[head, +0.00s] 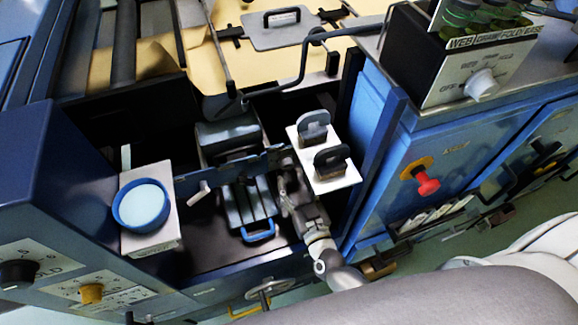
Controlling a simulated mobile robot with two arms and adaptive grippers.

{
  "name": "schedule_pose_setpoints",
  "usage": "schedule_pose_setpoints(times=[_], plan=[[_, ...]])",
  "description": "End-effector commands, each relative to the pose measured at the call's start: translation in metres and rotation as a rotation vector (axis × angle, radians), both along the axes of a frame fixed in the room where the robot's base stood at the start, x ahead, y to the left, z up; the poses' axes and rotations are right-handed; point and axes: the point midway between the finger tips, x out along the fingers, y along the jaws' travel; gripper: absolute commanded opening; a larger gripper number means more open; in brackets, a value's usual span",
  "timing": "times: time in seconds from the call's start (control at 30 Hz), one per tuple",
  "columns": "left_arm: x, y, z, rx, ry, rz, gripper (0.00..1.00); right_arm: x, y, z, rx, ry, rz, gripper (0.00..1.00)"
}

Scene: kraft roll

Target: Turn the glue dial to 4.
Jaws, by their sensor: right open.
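Two dials sit on the blue machine's lower left panels: a yellow-orange knob (91,293) on a pale scale plate, and a black knob (18,274) to its left. Their markings are too small to read, so I cannot tell which is the glue dial or its setting. Another dial, a white knob (481,85), is on the box at the upper right. My right gripper (287,180) is open over the machine's dark middle bay, well right of the yellow-orange knob and apart from all these dials. My left gripper is not in view.
A blue-rimmed pot (142,205) with pale contents stands on the left ledge. A white plate (343,180) with two dark handles lies just right of my right gripper. A red button (427,185) is on the right cabinet. Bars and a handwheel (265,290) crowd the bay.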

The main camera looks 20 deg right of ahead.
Motion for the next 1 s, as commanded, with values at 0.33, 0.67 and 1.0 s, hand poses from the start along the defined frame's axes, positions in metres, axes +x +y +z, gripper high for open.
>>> schedule_pose_setpoints(times=[0.33, 0.67, 1.0], plan=[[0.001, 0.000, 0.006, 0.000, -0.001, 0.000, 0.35, 0.046, 0.002, 0.000, -0.001, 0.000, 0.001, 0.53], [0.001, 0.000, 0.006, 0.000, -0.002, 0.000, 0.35, 0.053, 0.002, 0.000, 0.000, 0.001, 0.001, 0.53], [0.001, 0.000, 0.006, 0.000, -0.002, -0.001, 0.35, 0.052, 0.002, 0.000, 0.000, 0.001, 0.001, 0.20]])
